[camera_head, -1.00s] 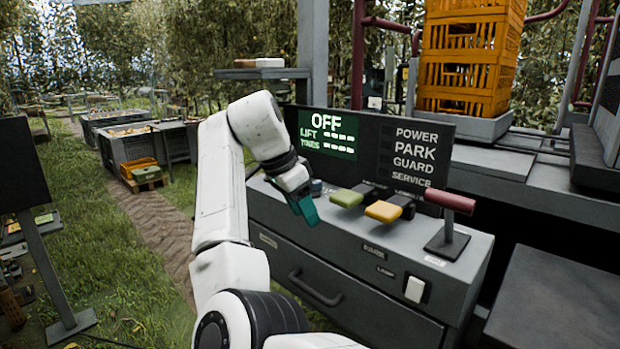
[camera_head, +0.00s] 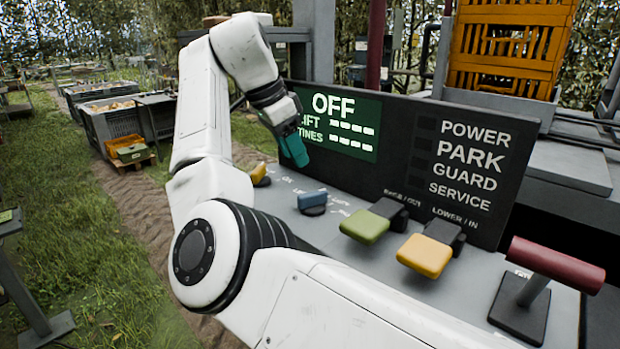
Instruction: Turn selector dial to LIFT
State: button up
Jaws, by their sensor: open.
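The grey control console (camera_head: 390,285) has a blue knob (camera_head: 313,201) on its top, with small white lettering around it that I cannot read fully. I cannot tell for certain which knob is the selector dial. The display (camera_head: 345,125) reads OFF, with LIFT and TINES lines below. My gripper (camera_head: 295,150), with teal fingers, is open and empty. It hangs above the console top in front of the display, above and slightly left of the blue knob, apart from it.
A green paddle lever (camera_head: 364,227) and a yellow one (camera_head: 424,256) stand right of the blue knob. A red-handled lever (camera_head: 555,265) stands at the console's right end. The dark panel (camera_head: 465,165) rises behind. Orange crates (camera_head: 510,50) are beyond. Grass lies left.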

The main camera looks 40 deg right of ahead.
aim_at(313, 192)
jog(key=x, duration=1)
jog(key=shift+d+f, duration=0.2)
grip_shut()
